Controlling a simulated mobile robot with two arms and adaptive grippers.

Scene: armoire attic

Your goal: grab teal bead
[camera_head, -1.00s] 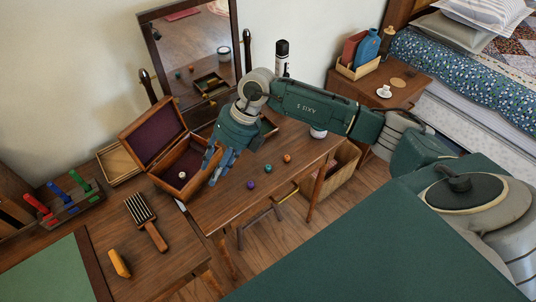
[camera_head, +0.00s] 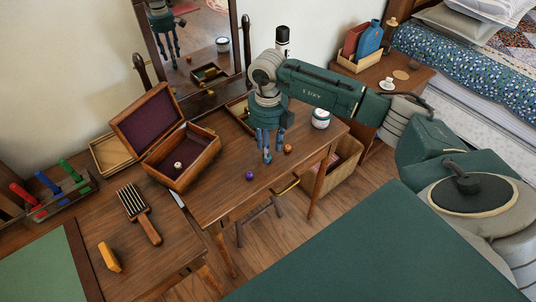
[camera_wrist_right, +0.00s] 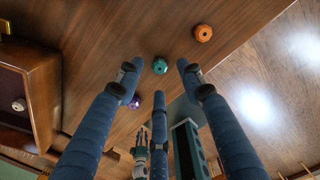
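The teal bead (camera_wrist_right: 160,66) lies on the wooden table in the right wrist view, ahead of my finger tips and roughly centred between them. In the head view I cannot make it out; my fingers cover that spot. My right gripper (camera_head: 268,148) points down over the table, its blue fingers spread; they also show in the right wrist view (camera_wrist_right: 160,88), open with nothing between them. A purple bead (camera_head: 249,177) lies left of the gripper and an orange bead (camera_head: 287,149) to its right.
An open wooden box (camera_head: 200,165) with a pale bead (camera_head: 178,165) inside stands to the left. A mirror (camera_head: 190,50) and a black bottle (camera_head: 282,40) are behind, a white jar (camera_head: 320,118) to the right.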

